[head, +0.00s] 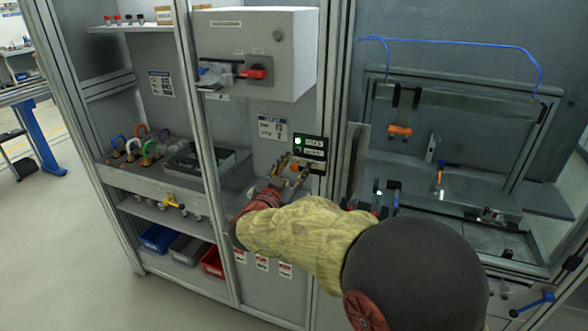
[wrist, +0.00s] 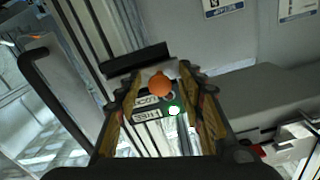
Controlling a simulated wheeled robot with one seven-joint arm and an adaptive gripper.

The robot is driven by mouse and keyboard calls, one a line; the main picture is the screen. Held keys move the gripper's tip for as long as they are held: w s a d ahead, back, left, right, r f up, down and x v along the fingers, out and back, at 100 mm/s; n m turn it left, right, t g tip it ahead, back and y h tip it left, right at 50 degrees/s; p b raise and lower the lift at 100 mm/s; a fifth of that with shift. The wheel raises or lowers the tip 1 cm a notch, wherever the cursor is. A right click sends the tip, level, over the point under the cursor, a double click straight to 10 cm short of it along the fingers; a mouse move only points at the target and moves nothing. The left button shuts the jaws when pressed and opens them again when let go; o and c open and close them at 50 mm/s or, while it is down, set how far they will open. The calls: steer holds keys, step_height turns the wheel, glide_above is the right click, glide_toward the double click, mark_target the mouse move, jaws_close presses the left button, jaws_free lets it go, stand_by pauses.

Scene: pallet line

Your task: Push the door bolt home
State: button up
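My gripper (head: 293,170) is at the upright post beside the glazed door, just below a dark panel (head: 312,147) with a lit green lamp. In the wrist view, my gripper (wrist: 164,88) is open, with one finger on each side. An orange round knob (wrist: 160,86) shows between the fingertips, with gaps on both sides. It looks like the bolt's knob, but the bolt's bar and socket cannot be made out clearly. In the head view the fingers mostly hide the knob. The panel (wrist: 150,113) and its green lamp (wrist: 174,110) show behind the knob.
A grey box with a red switch (head: 256,71) juts out above my gripper. Shelves with coloured padlocks (head: 134,149) stand to the left. A dark handle (wrist: 38,75) rises at the left of the wrist view. The guarded cell (head: 465,140) is at the right.

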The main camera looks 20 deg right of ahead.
steer(key=shift+c, duration=0.6)
jaws_close()
